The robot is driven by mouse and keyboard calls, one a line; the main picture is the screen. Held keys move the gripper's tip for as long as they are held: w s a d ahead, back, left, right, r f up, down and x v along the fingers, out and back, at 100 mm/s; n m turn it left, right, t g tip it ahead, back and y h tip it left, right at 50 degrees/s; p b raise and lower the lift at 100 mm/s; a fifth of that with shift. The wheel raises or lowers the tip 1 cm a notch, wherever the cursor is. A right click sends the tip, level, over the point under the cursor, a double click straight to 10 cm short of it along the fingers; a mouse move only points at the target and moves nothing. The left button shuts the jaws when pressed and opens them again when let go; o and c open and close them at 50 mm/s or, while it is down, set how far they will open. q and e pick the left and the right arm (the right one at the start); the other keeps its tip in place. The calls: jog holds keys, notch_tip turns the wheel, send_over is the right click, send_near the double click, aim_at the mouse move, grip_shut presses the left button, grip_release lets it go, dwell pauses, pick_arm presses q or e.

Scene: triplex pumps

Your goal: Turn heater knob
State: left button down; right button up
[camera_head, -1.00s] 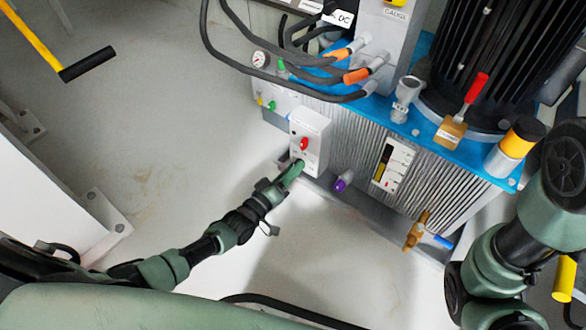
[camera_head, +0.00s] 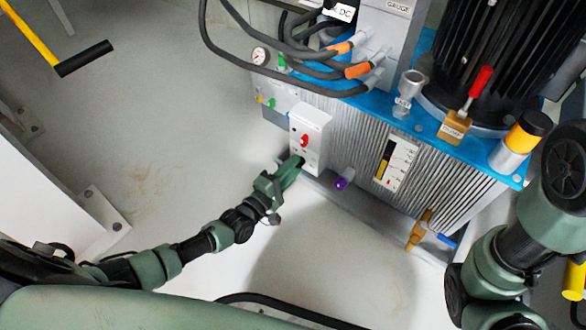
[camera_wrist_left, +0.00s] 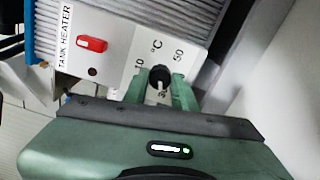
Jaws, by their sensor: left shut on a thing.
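The tank heater box (camera_head: 312,127) is a white box on the front of the ribbed tank. It carries a red switch (camera_head: 304,140). In the left wrist view the box (camera_wrist_left: 120,50) is labelled TANK HEATER and the red switch (camera_wrist_left: 92,44) sits left of the dial. The black heater knob (camera_wrist_left: 159,77) has a °C scale around it with a 50 mark. My left gripper (camera_head: 294,165) is at the lower part of the box; in the wrist view its green fingers (camera_wrist_left: 160,88) are shut on the knob from both sides. In the head view the fingers hide the knob.
The ribbed tank (camera_head: 350,140) has a purple-capped fitting (camera_head: 344,180), a level gauge (camera_head: 396,165) and a brass valve (camera_head: 418,230) on its front. Hoses (camera_head: 235,55) hang above. The pale floor (camera_head: 170,120) left of the tank is clear. My right arm is at the right edge.

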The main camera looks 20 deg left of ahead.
pick_arm(q)
jog(key=shift+f+n, duration=0.1)
jog(key=shift+n, duration=0.6)
jog(key=c, duration=1.1)
grip_release()
jog(key=p+v, duration=0.3)
jog(key=v, duration=0.5)
